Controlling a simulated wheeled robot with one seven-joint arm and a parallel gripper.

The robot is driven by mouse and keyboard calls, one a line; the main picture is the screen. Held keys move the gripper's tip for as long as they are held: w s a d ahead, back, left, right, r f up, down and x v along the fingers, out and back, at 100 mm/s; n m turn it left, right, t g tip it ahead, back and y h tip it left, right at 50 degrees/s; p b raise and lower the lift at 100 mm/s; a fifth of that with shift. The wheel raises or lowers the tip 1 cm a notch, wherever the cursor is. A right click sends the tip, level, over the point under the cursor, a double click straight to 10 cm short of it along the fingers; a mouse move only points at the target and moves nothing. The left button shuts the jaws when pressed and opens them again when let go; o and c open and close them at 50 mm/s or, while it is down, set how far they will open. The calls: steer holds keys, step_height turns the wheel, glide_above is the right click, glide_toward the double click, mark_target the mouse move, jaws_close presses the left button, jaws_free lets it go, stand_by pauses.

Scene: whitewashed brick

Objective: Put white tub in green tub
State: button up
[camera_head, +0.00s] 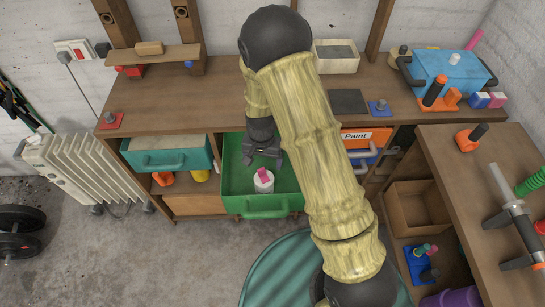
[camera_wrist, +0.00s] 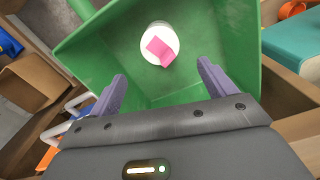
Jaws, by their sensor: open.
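The green tub (camera_head: 284,203) sticks out like an open drawer from under the long wooden bench; its inside and wall (camera_wrist: 222,30) also show in the wrist view. The white tub (camera_head: 264,187) stands inside the green tub, near its front handle, with a pink block (camera_head: 263,175) on top. In the wrist view the white tub (camera_wrist: 165,30) and the pink block (camera_wrist: 157,51) lie beyond my fingertips. My gripper (camera_head: 262,151) is open and empty over the back part of the green tub; its spread fingers (camera_wrist: 162,75) are apart from the white tub.
A teal drawer (camera_head: 165,158) is at the left and an orange "Paint" drawer (camera_head: 365,138) at the right. A side bench (camera_head: 500,165) bounds the right. The floor in front is partly clear.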

steer(key=s+d+r+n+t, duration=0.1)
steer(key=s+d+r, duration=0.5)
steer(key=r, duration=0.3)
steer(key=s+d+r+n+t, duration=0.1)
steer(key=s+d+r+n, duration=0.1)
steer(key=s+d+r, duration=0.4)
step_height(320, 180, up, 4)
steer(key=shift+s+d+r+t, duration=0.25)
steer(key=shift+d+t, duration=0.05)
steer(key=shift+d, duration=0.4)
